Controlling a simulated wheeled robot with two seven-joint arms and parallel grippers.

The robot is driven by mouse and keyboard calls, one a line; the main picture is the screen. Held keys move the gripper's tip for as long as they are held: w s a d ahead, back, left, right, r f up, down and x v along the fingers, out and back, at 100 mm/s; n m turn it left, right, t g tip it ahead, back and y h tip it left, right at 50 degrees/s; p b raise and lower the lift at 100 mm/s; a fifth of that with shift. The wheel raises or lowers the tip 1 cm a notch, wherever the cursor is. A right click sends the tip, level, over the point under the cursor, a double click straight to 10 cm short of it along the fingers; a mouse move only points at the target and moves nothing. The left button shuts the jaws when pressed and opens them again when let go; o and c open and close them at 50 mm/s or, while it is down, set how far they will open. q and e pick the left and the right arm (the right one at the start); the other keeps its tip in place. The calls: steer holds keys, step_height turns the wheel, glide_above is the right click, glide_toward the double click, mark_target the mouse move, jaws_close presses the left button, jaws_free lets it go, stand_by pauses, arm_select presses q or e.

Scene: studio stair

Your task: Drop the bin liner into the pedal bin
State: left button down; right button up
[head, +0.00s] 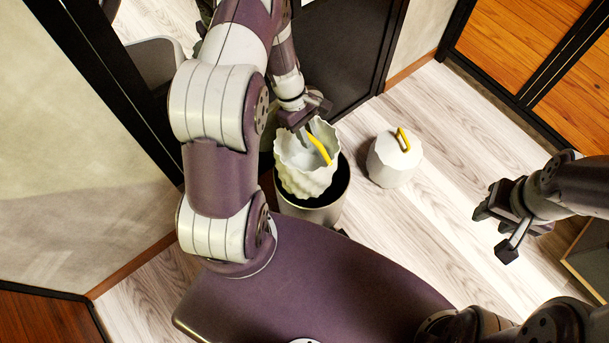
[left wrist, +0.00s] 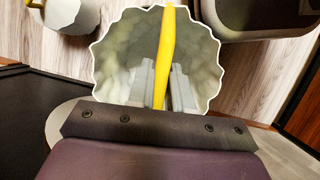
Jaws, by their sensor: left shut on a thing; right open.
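The bin liner (head: 294,178) is white with a wavy rim and a yellow strap (head: 319,142). It hangs upright over the dark opening of the grey pedal bin (head: 318,214), covering much of it; how far its bottom reaches in is unclear. My left gripper (head: 311,127) is shut on the strap at the liner's top. In the left wrist view the fingers (left wrist: 162,85) grip the strap, and the open liner (left wrist: 113,60) lies below them. My right gripper (head: 494,232) is open and empty, well to the right of the bin.
A white lumpy object (head: 393,165) with a yellow handle stands on the floor just right of the bin. A dark panel (head: 340,50) rises behind the bin. The pale wood floor (head: 440,210) is clear between the white object and my right gripper.

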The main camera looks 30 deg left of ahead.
arm_select(q)
steer(key=shift+f, duration=0.65)
steer(key=shift+r, duration=0.15)
arm_select(e)
steer(key=shift+f, duration=0.6)
arm_select(q)
steer(key=c, duration=1)
jaws_free()
steer(key=shift+o, duration=0.2)
steer(key=p+v, duration=0.4)
steer(key=v, duration=0.7)
steer(key=shift+r, duration=0.45)
steer(key=shift+a+r, duration=0.25)
steer(key=shift+r, duration=0.1)
arm_select(e)
steer(key=shift+r, duration=2.2)
arm_select(q)
steer(key=shift+w, duration=0.1)
